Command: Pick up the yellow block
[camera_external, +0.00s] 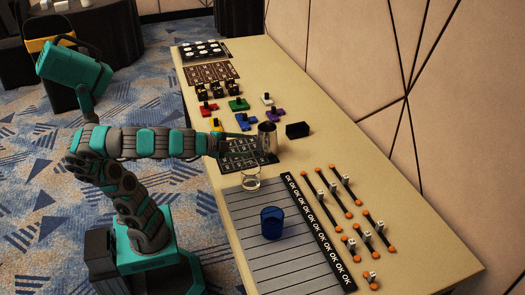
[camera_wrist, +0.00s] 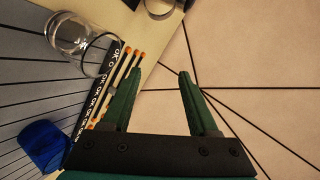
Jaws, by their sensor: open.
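The yellow block (camera_external: 216,125) is a small piece with a dark knob, on the table among similar coloured pieces. My arm partly hides it in the external view, and it is not visible in the wrist view. My gripper (camera_external: 232,140) is just in front of the yellow block in the picture, over the table near a black patterned board. In the wrist view the two green fingers of my gripper (camera_wrist: 158,73) stand apart with nothing between them. The external view shows the fingers small and unclear.
Red (camera_external: 207,108), green (camera_external: 238,104), blue (camera_external: 245,123), white (camera_external: 267,99) and purple (camera_external: 274,115) pieces lie near. A silvery cup (camera_external: 267,139), clear glass (camera_external: 251,180), blue cup (camera_external: 272,224) and black box (camera_external: 297,130) stand around. Sliders (camera_external: 328,192) occupy the right.

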